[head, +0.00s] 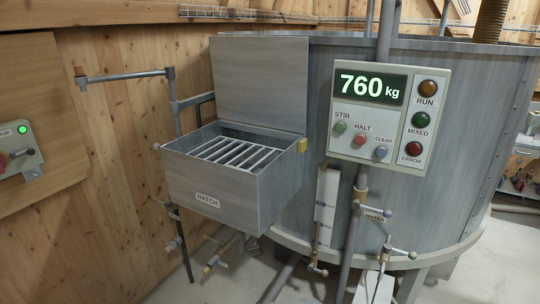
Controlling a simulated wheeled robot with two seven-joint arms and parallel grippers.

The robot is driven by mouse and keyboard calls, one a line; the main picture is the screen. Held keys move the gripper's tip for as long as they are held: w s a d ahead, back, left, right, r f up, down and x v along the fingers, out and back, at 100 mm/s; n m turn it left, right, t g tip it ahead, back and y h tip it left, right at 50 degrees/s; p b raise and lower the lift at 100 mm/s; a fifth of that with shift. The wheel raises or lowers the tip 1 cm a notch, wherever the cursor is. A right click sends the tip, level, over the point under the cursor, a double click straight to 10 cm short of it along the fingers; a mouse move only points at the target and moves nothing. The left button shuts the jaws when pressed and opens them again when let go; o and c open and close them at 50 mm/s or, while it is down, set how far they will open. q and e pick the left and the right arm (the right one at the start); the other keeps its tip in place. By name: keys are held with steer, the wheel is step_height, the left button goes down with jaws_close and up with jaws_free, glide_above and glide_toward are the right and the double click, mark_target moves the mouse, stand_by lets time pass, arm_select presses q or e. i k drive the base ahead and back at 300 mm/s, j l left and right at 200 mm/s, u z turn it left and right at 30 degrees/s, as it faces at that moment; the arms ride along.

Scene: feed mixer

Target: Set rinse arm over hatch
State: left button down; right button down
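The rinse arm (125,77) is a grey horizontal pipe on an upright post at the left of the hatch. The hatch (235,190) is a grey box labelled HATCH on the side of the mixer tank. Its lid (260,80) stands up open, and a bar grate (238,153) shows inside. Neither of my grippers is in view.
A control panel (388,112) reading 760 kg stands right of the hatch, in front of the tank (460,170). A WATER valve (375,217) and several pipes are below it. Another box with a green light (22,129) is on the left wall.

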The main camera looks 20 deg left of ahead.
mark_target(170, 72)
steer(key=i+j+u, duration=0.15)
steer(key=j+u, duration=0.2)
steer(key=i+j+u, duration=0.15)
steer(key=u, duration=0.2)
